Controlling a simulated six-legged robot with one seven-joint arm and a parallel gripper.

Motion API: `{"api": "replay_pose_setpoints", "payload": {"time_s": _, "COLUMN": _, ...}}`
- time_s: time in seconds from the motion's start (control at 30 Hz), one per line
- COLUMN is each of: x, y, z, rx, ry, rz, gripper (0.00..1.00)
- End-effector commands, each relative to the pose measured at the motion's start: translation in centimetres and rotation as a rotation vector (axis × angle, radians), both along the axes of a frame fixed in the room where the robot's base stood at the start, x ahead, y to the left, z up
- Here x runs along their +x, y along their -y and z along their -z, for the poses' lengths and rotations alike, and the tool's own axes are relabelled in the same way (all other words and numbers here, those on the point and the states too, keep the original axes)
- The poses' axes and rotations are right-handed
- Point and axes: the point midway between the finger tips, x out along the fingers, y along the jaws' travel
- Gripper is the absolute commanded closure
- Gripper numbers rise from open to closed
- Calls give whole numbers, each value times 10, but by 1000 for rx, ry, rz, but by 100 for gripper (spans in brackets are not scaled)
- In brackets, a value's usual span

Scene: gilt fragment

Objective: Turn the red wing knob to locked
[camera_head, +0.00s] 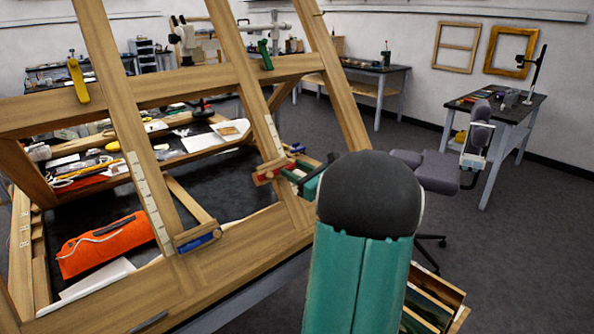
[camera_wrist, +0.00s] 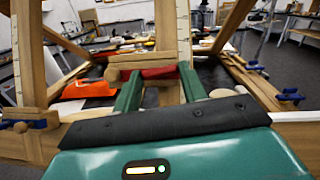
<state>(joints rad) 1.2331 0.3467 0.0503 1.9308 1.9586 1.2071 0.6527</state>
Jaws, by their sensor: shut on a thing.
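The red wing knob (camera_head: 272,171) sits on the right upright of the wooden easel-like frame, low down, with a pale wooden piece over its red part. In the wrist view the knob's red part (camera_wrist: 160,73) shows between the green fingers, below a horizontal wooden piece. My gripper (camera_head: 300,176) reaches it from the right in the head view. In the wrist view my gripper (camera_wrist: 158,74) has one finger on each side of the knob, closed on it. The exact contact is partly hidden, and no locked marking is readable.
A blue knob (camera_head: 199,240) sits on the frame's lower rail, left of the red one. More blue knobs (camera_wrist: 288,96) show at the right in the wrist view. An orange pouch (camera_head: 103,243) lies behind the frame. A grey chair (camera_head: 438,170) stands to the right.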

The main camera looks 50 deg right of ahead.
Motion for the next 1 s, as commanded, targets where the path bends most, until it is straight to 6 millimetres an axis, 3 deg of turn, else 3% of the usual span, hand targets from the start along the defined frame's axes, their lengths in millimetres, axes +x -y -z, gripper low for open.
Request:
{"api": "replay_pose_setpoints", "payload": {"time_s": 0.3, "x": 1, "y": -2, "z": -1, "rx": 108, "ry": 25, "rz": 70, "gripper": 81}}
{"api": "replay_pose_setpoints", "payload": {"time_s": 0.83, "x": 1, "y": -2, "z": -1, "rx": 130, "ry": 31, "rz": 83, "gripper": 81}}
{"api": "replay_pose_setpoints", "payload": {"time_s": 0.87, "x": 1, "y": -2, "z": -1, "rx": 131, "ry": 32, "rz": 83, "gripper": 54}}
{"api": "replay_pose_setpoints", "payload": {"time_s": 0.93, "x": 1, "y": -2, "z": -1, "rx": 130, "ry": 31, "rz": 83, "gripper": 41}}
{"api": "replay_pose_setpoints", "payload": {"time_s": 1.0, "x": 1, "y": -2, "z": -1, "rx": 130, "ry": 31, "rz": 83, "gripper": 36}}
